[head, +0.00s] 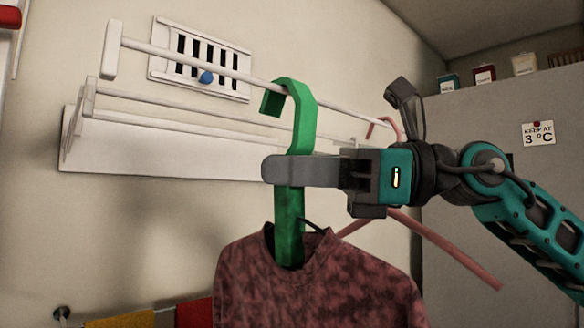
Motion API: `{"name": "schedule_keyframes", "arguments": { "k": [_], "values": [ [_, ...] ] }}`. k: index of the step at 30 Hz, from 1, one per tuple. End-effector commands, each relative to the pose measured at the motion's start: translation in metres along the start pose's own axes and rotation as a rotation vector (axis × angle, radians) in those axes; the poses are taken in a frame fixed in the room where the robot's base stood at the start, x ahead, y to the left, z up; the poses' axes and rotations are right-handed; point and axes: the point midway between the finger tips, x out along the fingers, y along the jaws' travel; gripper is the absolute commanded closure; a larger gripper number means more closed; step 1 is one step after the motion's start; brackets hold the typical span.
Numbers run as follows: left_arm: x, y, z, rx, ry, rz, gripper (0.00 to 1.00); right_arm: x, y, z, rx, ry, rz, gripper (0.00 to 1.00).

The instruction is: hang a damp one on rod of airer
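A mottled dark-red shirt (315,285) hangs on a green hanger (290,225) in the lower middle of the head view. My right gripper (287,170) is shut on the hanger's stem, below its hook. The hook is up at the near white rod (190,63) of the wall airer, and its bend overlaps the rod in the picture. I cannot tell whether the hook rests on the rod. The hanger is upright. My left gripper is not in view.
A bare pink hanger (450,246) hangs farther right, partly behind my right gripper. A second rod (200,112) runs behind the near one. A vent (200,60) with a blue knob is on the wall. A grey fridge (480,200) stands at right. Yellow and red cloths (195,312) hang below.

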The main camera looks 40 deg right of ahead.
Motion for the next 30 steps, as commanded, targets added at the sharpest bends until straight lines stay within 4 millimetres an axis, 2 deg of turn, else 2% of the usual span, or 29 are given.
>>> {"name": "schedule_keyframes", "arguments": {
  "k": [1,7,22,26,30],
  "values": [
    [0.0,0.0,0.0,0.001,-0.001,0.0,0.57,0.0,0.0,0.001,0.0,-0.002,0.0,0.76],
    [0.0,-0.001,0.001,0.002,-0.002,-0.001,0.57,0.0,0.0,0.001,0.0,-0.002,0.0,0.57],
    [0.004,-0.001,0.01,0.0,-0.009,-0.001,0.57,-0.005,0.0,-0.002,-0.001,-0.001,-0.002,0.57],
    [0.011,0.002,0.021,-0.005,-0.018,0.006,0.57,-0.018,0.0,-0.005,-0.002,-0.002,-0.005,0.57],
    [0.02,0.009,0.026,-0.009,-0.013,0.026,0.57,-0.04,0.001,-0.007,-0.002,-0.004,-0.005,0.57]
  ]
}}
